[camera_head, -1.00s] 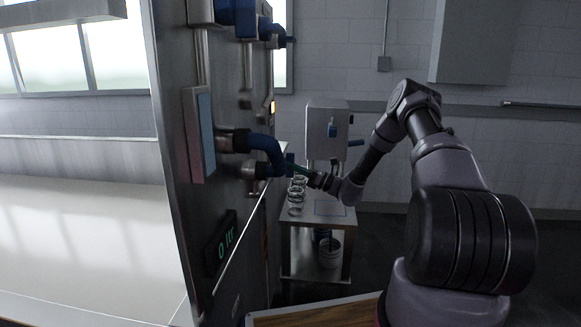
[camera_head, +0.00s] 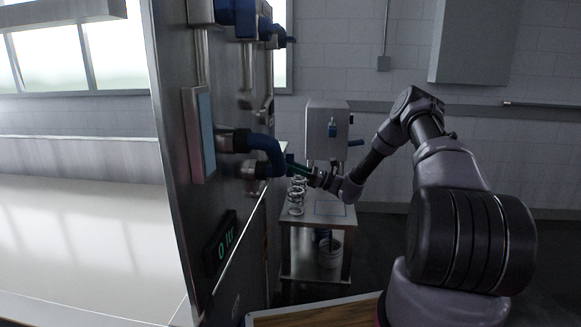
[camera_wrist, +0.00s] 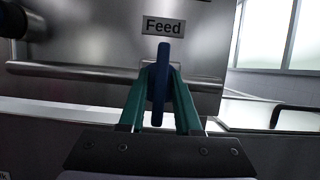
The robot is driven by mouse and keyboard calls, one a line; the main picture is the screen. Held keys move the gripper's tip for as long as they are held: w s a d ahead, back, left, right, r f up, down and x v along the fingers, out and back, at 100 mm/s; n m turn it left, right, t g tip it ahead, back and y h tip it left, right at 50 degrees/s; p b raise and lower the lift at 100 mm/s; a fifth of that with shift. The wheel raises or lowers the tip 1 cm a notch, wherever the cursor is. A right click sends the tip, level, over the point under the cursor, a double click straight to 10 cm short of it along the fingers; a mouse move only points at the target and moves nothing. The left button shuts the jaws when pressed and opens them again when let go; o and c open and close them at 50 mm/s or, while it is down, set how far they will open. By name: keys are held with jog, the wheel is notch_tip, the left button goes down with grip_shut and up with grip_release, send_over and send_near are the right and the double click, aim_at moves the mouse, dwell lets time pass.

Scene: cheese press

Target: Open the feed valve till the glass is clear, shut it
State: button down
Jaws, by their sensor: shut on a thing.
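The feed valve's blue handle (camera_wrist: 160,108) stands upright in the wrist view, below a "Feed" label (camera_wrist: 163,26) and across a horizontal steel pipe (camera_wrist: 75,72). My gripper (camera_wrist: 161,72) has its green fingers closed on both sides of this handle. In the head view my gripper (camera_head: 297,168) is at the right side of the steel panel, and the handle is mostly hidden there. A small fitting (camera_head: 271,107) on the panel's right edge, possibly the sight glass, looks dark; its contents are too small to make out.
The steel panel (camera_head: 215,190) carries blue pipes (camera_head: 265,145) and a display (camera_head: 226,246) reading 0 ltr. Behind my gripper, a small table (camera_head: 325,240) holds glass jars (camera_head: 297,195) and a metal machine (camera_head: 327,130). A bucket (camera_head: 330,252) stands below.

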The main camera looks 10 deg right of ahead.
jog(key=c, duration=0.9)
grip_release()
jog(key=shift+o, duration=0.2)
jog(key=shift+d, duration=0.1)
jog(key=v, duration=1)
jog(key=shift+d+f, duration=0.25)
jog(key=shift+d, duration=0.05)
jog(key=shift+s, duration=0.1)
